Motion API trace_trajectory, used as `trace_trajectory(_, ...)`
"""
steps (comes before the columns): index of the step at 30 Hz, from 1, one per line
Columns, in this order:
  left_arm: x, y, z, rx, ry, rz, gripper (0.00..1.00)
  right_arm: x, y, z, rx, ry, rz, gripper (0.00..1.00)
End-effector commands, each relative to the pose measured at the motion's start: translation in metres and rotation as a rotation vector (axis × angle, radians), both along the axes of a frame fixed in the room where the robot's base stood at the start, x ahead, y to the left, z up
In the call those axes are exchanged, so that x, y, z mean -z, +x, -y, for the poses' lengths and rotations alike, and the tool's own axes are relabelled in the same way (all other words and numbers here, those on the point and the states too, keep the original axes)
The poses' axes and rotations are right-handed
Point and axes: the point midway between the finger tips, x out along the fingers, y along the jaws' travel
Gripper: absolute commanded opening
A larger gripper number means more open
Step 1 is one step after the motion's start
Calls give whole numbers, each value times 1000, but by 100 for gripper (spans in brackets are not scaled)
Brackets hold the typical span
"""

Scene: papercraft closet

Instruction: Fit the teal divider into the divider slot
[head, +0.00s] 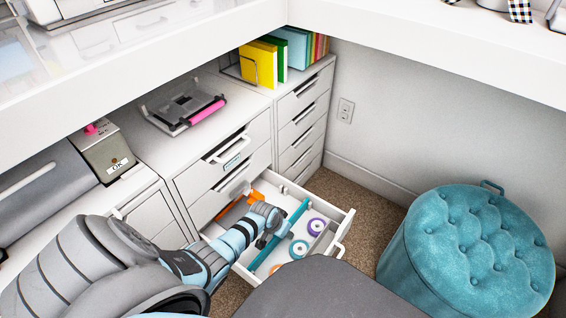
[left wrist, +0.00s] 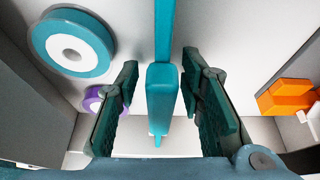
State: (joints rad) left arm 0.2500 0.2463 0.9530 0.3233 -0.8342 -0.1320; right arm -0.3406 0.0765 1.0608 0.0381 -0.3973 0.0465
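The teal divider (head: 295,217) is a long thin bar in the open white drawer (head: 345,225). In the left wrist view the divider (left wrist: 162,90) runs down the middle and has a thicker block near my fingers. My left gripper (head: 268,232) is over the drawer at the divider. In the left wrist view my left gripper (left wrist: 161,65) is open, with one finger on each side of the divider and a visible gap on both sides. I cannot make out the divider slot. My right gripper is in neither view.
The drawer holds a purple tape roll (head: 316,226), a teal tape roll (head: 298,248) and an orange item (head: 256,196). A teal tufted stool (head: 470,245) stands on the right. A white shelf edge (head: 150,50) overhangs the cabinets.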

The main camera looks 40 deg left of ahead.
Motion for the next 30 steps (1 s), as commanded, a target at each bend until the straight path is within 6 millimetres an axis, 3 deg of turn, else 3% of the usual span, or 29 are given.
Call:
trace_trajectory(8,-12,-5,-1,1,1,2,35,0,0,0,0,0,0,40)
trace_trajectory(21,-103,-43,0,0,1,0,35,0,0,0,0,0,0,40)
trace_trajectory(30,-111,-46,1,0,0,-1,35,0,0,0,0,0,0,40)
